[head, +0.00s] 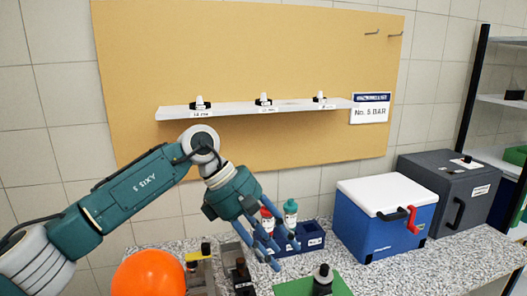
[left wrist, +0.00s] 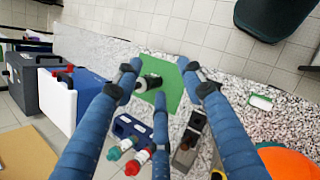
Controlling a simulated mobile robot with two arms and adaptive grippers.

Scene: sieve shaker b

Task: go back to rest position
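My left gripper (head: 278,256) hangs over the speckled worktop, its blue fingers pointing down. In the left wrist view its three fingers (left wrist: 163,76) are spread apart with nothing between them. Behind the fingers stands a blue rack (head: 315,240) with a red-topped bottle (head: 267,220) and a teal-topped bottle (head: 291,212). The fingers partly cover the rack in the head view, and I cannot tell whether they touch it. My right gripper is in neither view.
A green mat (head: 339,285) holds a dark-topped item (head: 323,274). An orange ball (head: 148,275) is at the front left. A blue-and-white cooler (head: 382,225) and a grey box (head: 462,190) stand right. A wall shelf (head: 230,110) holds small items. Worktop (head: 400,276) right of the mat is free.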

